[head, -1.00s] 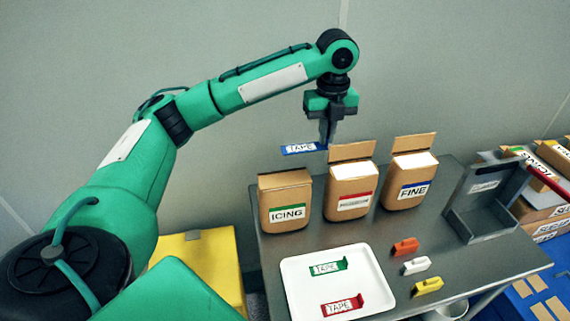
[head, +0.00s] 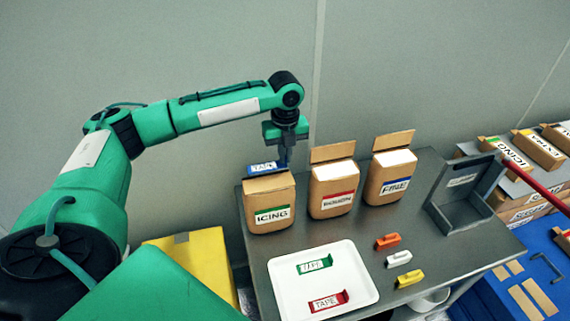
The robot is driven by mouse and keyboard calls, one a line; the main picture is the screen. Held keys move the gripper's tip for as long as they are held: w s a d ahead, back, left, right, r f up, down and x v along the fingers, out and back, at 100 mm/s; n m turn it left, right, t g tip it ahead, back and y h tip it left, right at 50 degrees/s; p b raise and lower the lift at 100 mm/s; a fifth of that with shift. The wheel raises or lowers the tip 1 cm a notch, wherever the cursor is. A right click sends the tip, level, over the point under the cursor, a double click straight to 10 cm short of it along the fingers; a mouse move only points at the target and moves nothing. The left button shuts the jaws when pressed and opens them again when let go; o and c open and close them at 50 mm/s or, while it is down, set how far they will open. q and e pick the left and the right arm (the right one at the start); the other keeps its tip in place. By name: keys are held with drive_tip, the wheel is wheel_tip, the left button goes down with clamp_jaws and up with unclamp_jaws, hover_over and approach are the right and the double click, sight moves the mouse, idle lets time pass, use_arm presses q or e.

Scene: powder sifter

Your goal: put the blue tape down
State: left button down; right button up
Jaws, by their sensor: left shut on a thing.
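The blue tape (head: 262,168) is a short blue strip with a white label reading TAPE. My left gripper (head: 284,163) points down and is shut on its right end. In the head view the tape overlaps the top back of the box marked ICING (head: 269,205); I cannot tell whether it touches the box. A white tray (head: 281,293) on the table holds a green tape (head: 314,264) and a red tape (head: 328,301), with bare room around them. My right gripper is not in view.
Boxes with red (head: 332,190) and blue (head: 389,178) labels stand open to the right of ICING on the grey table (head: 366,228). Orange (head: 387,241), white (head: 398,259) and yellow (head: 409,277) clips lie right of the tray. A grey open holder (head: 462,196) stands at the table's right.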

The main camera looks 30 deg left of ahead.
sight(286, 164)
use_arm(q)
drive_tip(key=shift+f+p, duration=0.55)
drive_tip(key=shift+f, duration=2.15)
drive_tip(key=shift+f, duration=0.1)
drive_tip(key=c, duration=1.6)
unclamp_jaws()
drive_tip(key=shift+r, duration=0.3)
wheel_tip(286, 164, up, 10)
drive_tip(key=b, duration=0.3)
drive_tip(key=shift+r, duration=0.25)
drive_tip(key=shift+r+b, duration=0.35)
drive_tip(key=shift+r, duration=0.25)
